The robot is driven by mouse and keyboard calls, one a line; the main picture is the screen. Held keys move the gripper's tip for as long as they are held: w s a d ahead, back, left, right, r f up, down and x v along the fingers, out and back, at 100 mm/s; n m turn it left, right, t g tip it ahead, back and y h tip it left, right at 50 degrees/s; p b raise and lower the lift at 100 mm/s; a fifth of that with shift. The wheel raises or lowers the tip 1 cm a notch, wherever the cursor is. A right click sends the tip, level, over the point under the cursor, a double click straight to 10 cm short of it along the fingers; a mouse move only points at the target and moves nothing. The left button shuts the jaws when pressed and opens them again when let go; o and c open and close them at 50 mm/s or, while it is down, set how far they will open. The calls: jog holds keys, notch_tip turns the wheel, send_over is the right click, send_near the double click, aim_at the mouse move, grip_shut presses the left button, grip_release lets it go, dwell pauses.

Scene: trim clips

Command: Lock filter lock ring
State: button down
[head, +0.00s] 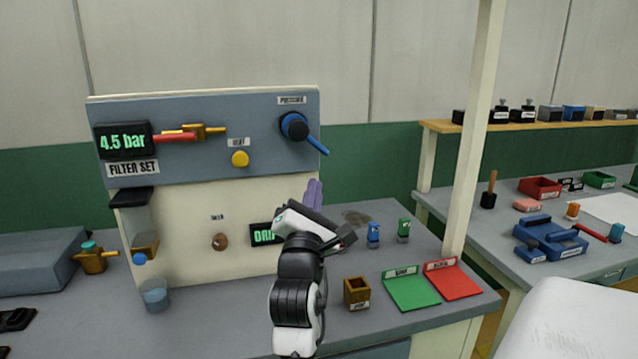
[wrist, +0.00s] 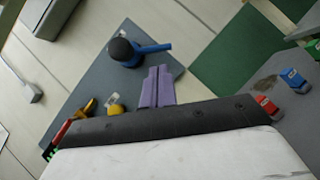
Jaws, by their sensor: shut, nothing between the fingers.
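The grey filter set panel (head: 215,165) stands at the back of the bench, with a display (head: 123,141) reading 4.5 bar. Below its left end is a clear filter bowl (head: 138,225) under a black cap (head: 131,197). I cannot tell which part is the lock ring. A black knob with a blue lever (head: 317,145) is at the panel's right; the lever (wrist: 155,48) points down-right in the head view. My gripper (head: 315,185) has purple fingers pressed together, empty, below the lever and apart from it. The fingers (wrist: 158,72) also show in the wrist view.
A yellow button (head: 240,159) and a red-handled brass valve (head: 180,137) are on the panel. A beaker (head: 154,294), a brass box (head: 357,292), green tray (head: 412,290) and red tray (head: 455,282) are on the bench. A post (head: 474,130) rises at the right.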

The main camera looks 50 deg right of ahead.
jog(key=shift+b+v, duration=0.5)
jog(key=shift+v, duration=1.8)
jog(key=shift+a, duration=0.1)
